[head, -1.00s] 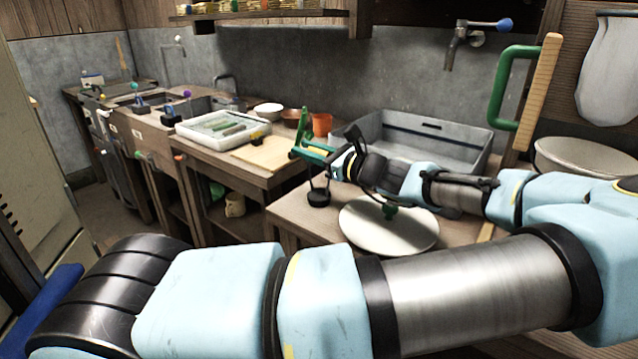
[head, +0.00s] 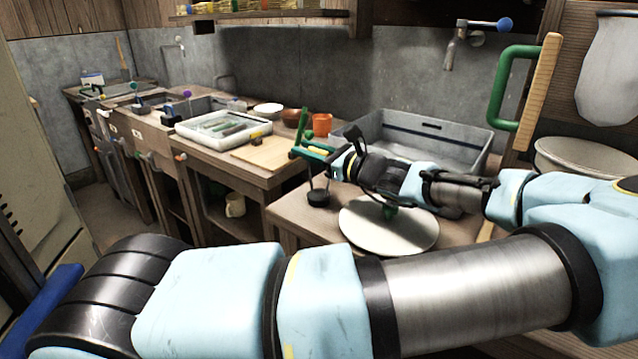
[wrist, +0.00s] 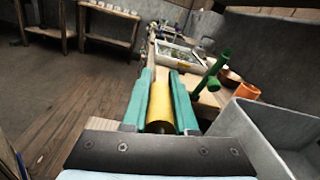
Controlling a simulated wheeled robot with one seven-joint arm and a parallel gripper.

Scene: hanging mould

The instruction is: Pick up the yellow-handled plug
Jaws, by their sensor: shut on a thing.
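My gripper (wrist: 160,104) is shut on a yellow handle (wrist: 160,108), which lies between its two green fingers in the wrist view. In the head view my gripper (head: 318,150) is above the near left part of the counter. A black round plug base (head: 318,198) is just below it, with a thin dark stem rising toward the fingers. The yellow handle is mostly hidden by the fingers in the head view. I cannot tell whether the base touches the counter.
A green upright piece (wrist: 212,72) stands close beyond the fingers. A grey basin (head: 425,140) is to the right, with an orange cup (head: 322,125) behind. A pale round plate (head: 385,228) is under my wrist. A white tray (head: 222,125) stands on the left counter.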

